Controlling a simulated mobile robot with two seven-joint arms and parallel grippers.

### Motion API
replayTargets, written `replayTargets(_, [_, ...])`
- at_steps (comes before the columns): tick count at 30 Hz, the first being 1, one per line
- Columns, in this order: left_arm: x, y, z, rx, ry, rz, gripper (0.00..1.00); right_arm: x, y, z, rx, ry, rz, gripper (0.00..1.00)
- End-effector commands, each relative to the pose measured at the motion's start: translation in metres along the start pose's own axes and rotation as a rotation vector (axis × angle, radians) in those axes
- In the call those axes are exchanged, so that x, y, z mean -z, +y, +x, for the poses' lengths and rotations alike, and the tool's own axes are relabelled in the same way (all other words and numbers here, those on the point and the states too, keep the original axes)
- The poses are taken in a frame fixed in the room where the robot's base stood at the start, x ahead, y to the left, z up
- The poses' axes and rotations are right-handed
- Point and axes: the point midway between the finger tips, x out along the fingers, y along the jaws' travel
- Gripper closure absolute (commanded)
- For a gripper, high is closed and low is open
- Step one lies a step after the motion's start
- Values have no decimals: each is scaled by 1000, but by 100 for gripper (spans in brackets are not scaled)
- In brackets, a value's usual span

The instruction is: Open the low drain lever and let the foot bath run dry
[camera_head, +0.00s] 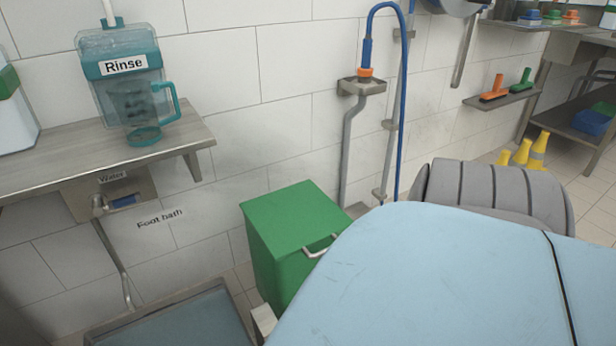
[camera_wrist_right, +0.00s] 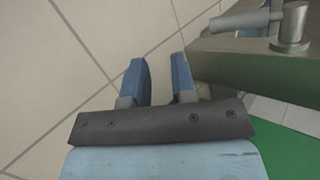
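The foot bath (camera_head: 160,306) is a low metal-rimmed basin with blue inside, at the bottom left of the head view and partly cut off. The wall above it reads "Foot bath". In the right wrist view a grey lever (camera_wrist_right: 244,23) reaches left from a round metal post on a metal body (camera_wrist_right: 240,62); it looks like the low drain lever. My right gripper (camera_wrist_right: 160,77) has its two blue fingers apart, with only floor between them. It is left of and below the lever, not touching it. My left gripper is not in view.
A wall panel marked "Water" (camera_head: 112,178) with a blue-tipped tap sits under a shelf (camera_head: 60,176). The shelf holds a teal "Rinse" dispenser (camera_head: 122,66) and a teal jug (camera_head: 143,136). A green bin (camera_head: 290,225) stands right of the bath. Tiled floor lies under my right gripper.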

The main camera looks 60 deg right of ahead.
Motion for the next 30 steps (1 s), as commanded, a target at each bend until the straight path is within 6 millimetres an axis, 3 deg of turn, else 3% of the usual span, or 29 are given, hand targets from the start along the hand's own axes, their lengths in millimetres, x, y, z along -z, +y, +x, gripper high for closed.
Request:
replayTargets(1, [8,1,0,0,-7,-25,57,-8,12,-14,-170,-14,51,87])
replayTargets(3, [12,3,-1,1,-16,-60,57,-10,31,-30,-399,17,116,100])
replayTargets(5, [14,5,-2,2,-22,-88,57,-9,41,-43,-569,81,143,100])
replayTargets(8, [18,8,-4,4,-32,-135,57,-3,43,-62,-777,245,131,100])
replayTargets(10, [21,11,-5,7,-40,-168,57,2,31,-68,-851,380,82,100])
replayTargets(14, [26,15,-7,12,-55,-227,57,0,-12,-60,-818,606,-52,100])
replayTargets(18, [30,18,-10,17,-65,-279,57,-24,-70,-30,-629,715,-173,100])
replayTargets(21, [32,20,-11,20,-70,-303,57,-45,-100,-11,-500,724,-215,100])
replayTargets(26, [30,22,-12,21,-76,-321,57,-63,-122,5,-399,711,-235,100])
replayTargets(30, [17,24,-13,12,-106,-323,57,-54,-118,16,-389,712,-235,100])
